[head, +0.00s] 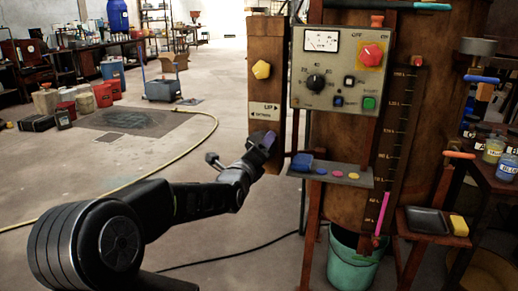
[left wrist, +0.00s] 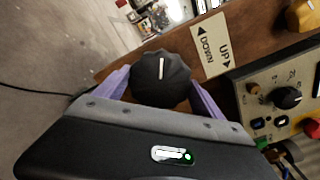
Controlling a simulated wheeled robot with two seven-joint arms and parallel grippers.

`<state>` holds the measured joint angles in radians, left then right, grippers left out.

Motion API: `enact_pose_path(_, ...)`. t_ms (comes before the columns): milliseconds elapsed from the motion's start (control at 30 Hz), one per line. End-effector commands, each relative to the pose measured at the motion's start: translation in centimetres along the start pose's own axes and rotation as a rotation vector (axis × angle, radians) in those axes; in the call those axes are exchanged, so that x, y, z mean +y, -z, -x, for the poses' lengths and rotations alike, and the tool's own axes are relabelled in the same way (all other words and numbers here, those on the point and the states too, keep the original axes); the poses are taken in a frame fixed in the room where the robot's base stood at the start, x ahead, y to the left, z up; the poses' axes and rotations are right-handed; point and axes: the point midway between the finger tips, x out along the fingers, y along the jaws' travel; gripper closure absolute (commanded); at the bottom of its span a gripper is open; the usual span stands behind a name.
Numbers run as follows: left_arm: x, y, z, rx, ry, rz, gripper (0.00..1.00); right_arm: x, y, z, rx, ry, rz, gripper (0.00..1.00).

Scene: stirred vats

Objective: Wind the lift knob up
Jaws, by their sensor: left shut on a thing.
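The lift knob (left wrist: 161,80) is black and faceted with a white pointer line, on the brown wooden post below the UP/DOWN label (head: 264,110). The label also shows in the left wrist view (left wrist: 212,45). My left gripper (head: 265,143) is at the post just below that label; its purple fingers sit on both sides of the knob and are shut on it. In the left wrist view the white line runs nearly straight up the picture. In the head view the knob is hidden by the gripper. My right gripper is not in view.
A yellow knob (head: 261,69) is higher on the post. A grey control panel (head: 338,78) with a red knob (head: 371,54) is to the right. A grey shelf (head: 352,181) with coloured pieces juts out below it, close to the gripper. The floor at left is open.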

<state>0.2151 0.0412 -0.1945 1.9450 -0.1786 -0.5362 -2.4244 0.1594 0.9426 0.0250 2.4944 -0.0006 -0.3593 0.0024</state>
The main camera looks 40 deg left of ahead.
Motion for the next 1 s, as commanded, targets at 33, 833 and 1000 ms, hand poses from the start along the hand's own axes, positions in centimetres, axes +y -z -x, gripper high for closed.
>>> enact_pose_path(33, 0.1, 0.1, 0.0, 0.002, -0.002, -0.006, 0.61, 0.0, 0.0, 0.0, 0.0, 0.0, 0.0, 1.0)
enact_pose_path(833, 0.0, -0.1, 0.5, 0.0, 0.0, -0.002, 0.0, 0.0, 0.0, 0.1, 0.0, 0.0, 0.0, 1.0)
enact_pose_path(1000, 0.0, -0.1, 2.7, 0.0, 0.0, 0.0, 0.0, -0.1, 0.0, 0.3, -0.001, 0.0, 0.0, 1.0)
